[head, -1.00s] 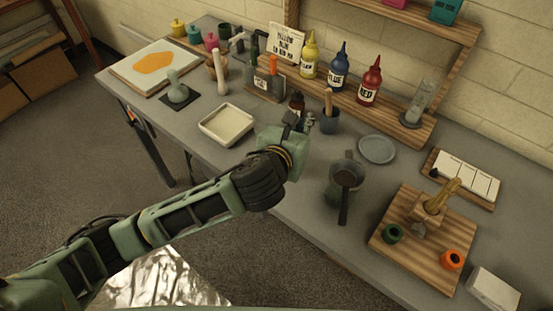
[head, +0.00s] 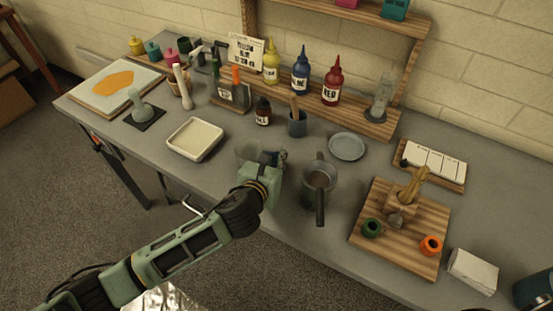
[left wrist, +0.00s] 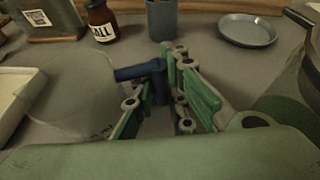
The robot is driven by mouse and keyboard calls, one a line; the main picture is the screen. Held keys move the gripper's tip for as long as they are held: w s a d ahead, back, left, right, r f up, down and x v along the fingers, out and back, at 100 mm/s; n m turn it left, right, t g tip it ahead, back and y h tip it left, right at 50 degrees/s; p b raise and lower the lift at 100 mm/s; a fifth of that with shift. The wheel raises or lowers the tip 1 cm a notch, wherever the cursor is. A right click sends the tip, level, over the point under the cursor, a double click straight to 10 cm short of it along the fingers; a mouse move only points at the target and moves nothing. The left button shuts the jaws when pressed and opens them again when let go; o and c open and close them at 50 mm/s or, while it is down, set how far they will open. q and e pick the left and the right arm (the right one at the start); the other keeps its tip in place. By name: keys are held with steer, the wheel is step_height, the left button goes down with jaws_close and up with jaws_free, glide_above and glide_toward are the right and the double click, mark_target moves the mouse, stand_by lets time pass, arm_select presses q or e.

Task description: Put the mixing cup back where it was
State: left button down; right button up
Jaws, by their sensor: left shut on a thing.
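The mixing cup appears to be the clear cup (head: 247,151) near the front edge of the table in the head view. In the left wrist view the clear cup (left wrist: 72,95) stands at the left, with a dark blue handle (left wrist: 150,76) reaching between my fingers. My left gripper (head: 278,158) is beside the cup, on its right, and is shut on this handle; its green fingers (left wrist: 165,110) show in the wrist view. The cup looks upright; I cannot tell whether its base touches the table. My right gripper is not in view.
A cream tray (head: 172,150) is to the left. A brown bottle (head: 263,113) and a blue-grey holder (head: 297,125) stand behind. A round plate (head: 346,146) lies behind the pot.

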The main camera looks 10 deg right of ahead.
arm_select(q)
steer(key=c, duration=1.7)
jaws_free()
steer(key=shift+c, duration=0.2)
steer(key=shift+r, duration=0.1)
steer(key=v, duration=1.2)
